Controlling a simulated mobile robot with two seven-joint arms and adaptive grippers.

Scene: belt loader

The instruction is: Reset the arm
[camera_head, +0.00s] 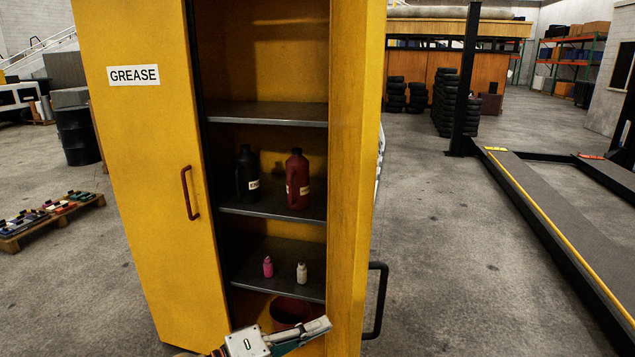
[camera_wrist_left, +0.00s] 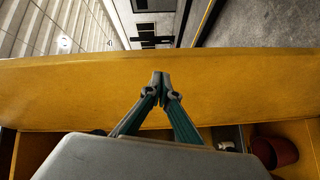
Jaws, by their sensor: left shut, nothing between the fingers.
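My left gripper (camera_head: 318,328) is at the bottom of the head view, in front of the cabinet's lower part. It is shut and empty. In the left wrist view its fingertips (camera_wrist_left: 161,80) meet each other in front of a yellow panel (camera_wrist_left: 60,90); I cannot tell whether they touch it. The yellow cabinet (camera_head: 140,180) has a GREASE label (camera_head: 133,75) on its left door. Its right door (camera_head: 352,150) stands open, with a black handle (camera_head: 377,300). My right gripper is not in view.
On the cabinet's shelves stand a black jug (camera_head: 246,174), a dark red jug (camera_head: 297,180), a pink bottle (camera_head: 268,267) and a white bottle (camera_head: 302,272). A red bucket (camera_head: 287,312) sits at the bottom, partly hidden by my left arm. The floor (camera_head: 450,270) right of the cabinet is clear.

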